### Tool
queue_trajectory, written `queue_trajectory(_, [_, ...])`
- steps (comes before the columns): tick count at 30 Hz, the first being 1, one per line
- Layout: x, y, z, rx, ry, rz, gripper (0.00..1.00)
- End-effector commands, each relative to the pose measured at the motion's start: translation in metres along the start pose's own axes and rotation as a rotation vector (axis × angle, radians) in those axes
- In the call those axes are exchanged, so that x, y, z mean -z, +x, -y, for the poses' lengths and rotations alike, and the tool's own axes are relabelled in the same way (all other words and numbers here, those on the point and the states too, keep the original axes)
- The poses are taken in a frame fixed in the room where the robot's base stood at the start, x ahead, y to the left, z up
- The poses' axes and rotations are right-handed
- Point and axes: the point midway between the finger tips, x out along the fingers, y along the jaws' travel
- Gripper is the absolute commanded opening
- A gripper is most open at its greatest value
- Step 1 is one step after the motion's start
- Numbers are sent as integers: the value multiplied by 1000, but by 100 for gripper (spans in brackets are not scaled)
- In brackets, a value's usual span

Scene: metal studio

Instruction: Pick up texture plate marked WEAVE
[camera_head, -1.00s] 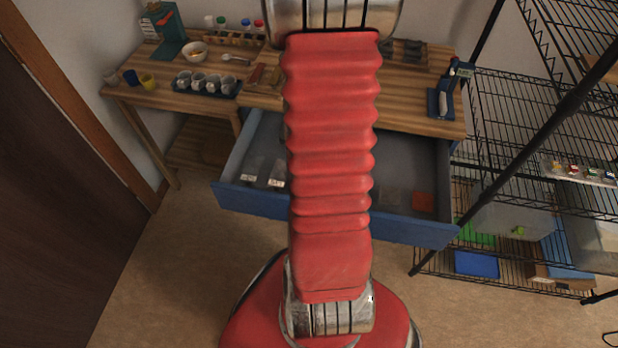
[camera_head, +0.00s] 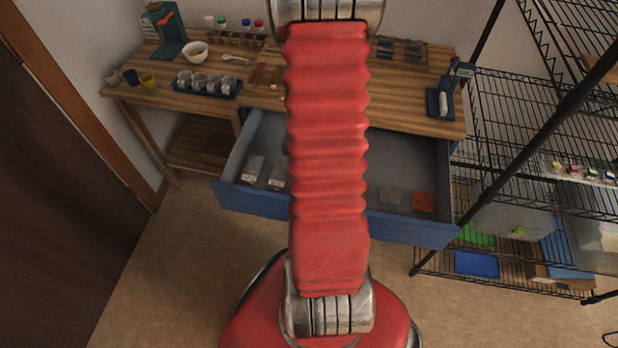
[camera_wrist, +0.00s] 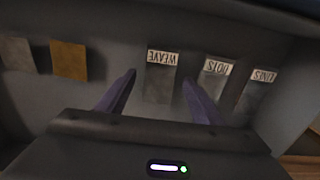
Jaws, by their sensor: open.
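The WEAVE plate (camera_wrist: 159,82) lies in the open blue drawer, a grey plate with a white label that reads upside down in the wrist view. My gripper (camera_wrist: 158,84) is open, with its two dark fingers apart on either side of the WEAVE plate in that view. I cannot tell how high the fingers are above it. The plate marked DOTS (camera_wrist: 211,90) is just right of the right finger, and another labelled plate (camera_wrist: 254,95) is further right. In the head view my arm hides the gripper and the WEAVE plate.
The drawer (camera_head: 410,231) stands open below a wooden bench (camera_head: 420,115). An orange plate (camera_head: 423,202) and a grey plate (camera_head: 391,196) lie in its right part. A wire shelf (camera_head: 545,130) stands at the right. Cups in a tray (camera_head: 207,86) stand on the bench.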

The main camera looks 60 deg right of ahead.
Motion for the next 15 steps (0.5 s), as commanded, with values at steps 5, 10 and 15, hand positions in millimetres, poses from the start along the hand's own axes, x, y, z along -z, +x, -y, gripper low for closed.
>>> queue_trajectory(5, [0,0,0,0,0,0,53])
queue_trajectory(10, [0,0,0,0,0,0,41])
queue_trajectory(15, [0,0,0,0,1,0,29])
